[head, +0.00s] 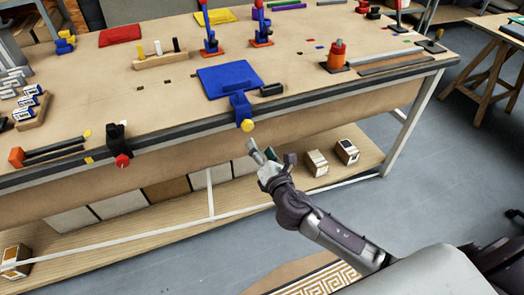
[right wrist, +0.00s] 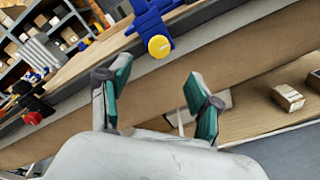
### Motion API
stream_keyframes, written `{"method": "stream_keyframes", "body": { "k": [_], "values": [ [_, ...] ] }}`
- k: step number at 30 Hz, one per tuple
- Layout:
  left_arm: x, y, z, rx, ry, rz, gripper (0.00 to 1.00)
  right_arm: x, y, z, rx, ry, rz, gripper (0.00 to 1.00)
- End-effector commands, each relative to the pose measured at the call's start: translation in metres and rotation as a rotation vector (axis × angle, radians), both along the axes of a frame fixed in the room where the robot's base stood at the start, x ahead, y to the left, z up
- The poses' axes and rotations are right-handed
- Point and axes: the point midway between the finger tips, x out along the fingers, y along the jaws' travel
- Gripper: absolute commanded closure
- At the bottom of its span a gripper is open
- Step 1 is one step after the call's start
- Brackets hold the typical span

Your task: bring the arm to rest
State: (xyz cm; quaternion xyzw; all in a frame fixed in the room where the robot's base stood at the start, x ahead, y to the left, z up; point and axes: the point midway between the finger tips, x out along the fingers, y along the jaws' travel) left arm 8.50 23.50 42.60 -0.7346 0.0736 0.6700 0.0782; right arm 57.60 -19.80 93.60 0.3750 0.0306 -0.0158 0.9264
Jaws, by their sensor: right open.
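My right gripper (head: 267,155) is in front of the workbench, a little below its front edge, on an arm that comes in from the lower right. In the right wrist view its two teal-padded fingers (right wrist: 158,100) stand apart with nothing between them. It is apart from the blue clamp (head: 241,108) with a yellow knob, which is fixed on the bench edge just above it; that clamp also shows in the right wrist view (right wrist: 152,28). My left gripper is in neither view.
The workbench (head: 150,92) holds a blue panel (head: 229,79), a red panel (head: 120,35) and several tools. A black clamp with a red knob (head: 122,160) hangs on its front edge. Small boxes (head: 316,163) stand on the lower shelf. Open floor (head: 440,180) lies to the right.

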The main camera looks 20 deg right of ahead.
Motion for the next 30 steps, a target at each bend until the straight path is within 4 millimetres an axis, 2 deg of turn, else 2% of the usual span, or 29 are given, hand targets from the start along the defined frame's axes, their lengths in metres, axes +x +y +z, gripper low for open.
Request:
{"method": "stream_keyframes", "body": {
  "k": [4, 17, 20, 23, 26, 30],
  "values": [
    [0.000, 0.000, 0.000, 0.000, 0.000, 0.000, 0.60, -0.006, 0.000, 0.001, -0.001, 0.000, 0.000, 0.36],
    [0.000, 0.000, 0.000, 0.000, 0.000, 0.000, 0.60, -0.006, 0.000, 0.001, -0.001, -0.001, 0.000, 0.36],
    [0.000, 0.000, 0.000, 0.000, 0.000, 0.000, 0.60, -0.007, -0.002, -0.008, 0.016, 0.017, -0.004, 0.36],
    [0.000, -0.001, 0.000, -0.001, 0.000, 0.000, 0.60, -0.009, -0.008, -0.040, 0.086, 0.087, -0.026, 0.36],
    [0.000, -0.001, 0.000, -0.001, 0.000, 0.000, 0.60, -0.019, -0.020, -0.100, 0.222, 0.212, -0.077, 0.36],
    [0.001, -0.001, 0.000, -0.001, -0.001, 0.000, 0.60, -0.054, -0.038, -0.201, 0.477, 0.414, -0.206, 0.36]
  ]
}}
